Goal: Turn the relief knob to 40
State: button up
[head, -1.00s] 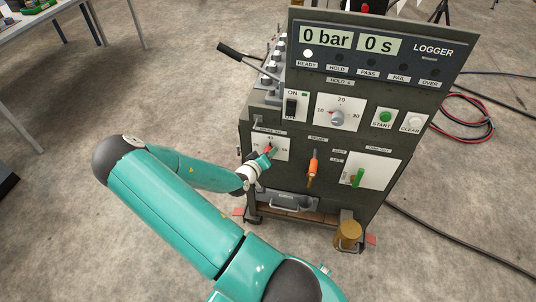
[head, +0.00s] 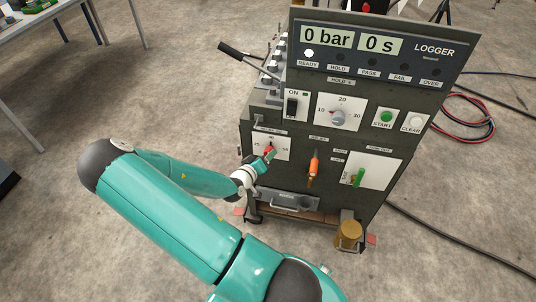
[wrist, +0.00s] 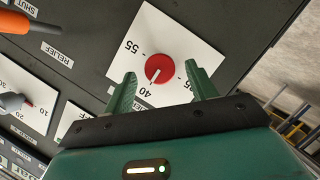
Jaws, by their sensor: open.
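The relief knob is a round red knob (wrist: 168,88) on a white dial plate in the wrist view. Its white mark points toward the 40 label. The 55 label stands at upper left of the knob. My gripper (wrist: 160,70) is open, with one green finger on either side of the knob in the picture. I cannot tell how far the fingertips are from the panel. In the head view the red knob (head: 268,152) shows just beyond my fingers, on the left dial plate (head: 283,145) of the dark cart.
The orange-handled lever (head: 313,166) is right of the dial, and the green lever (head: 358,177) further right. Above sit the hold knob (head: 338,116), a rocker switch (head: 291,106) and the green start button (head: 386,117). The display (head: 350,40) reads 0 bar and 0 s.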

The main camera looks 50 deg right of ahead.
jog(key=v, duration=1)
jog(key=shift+a, duration=0.3)
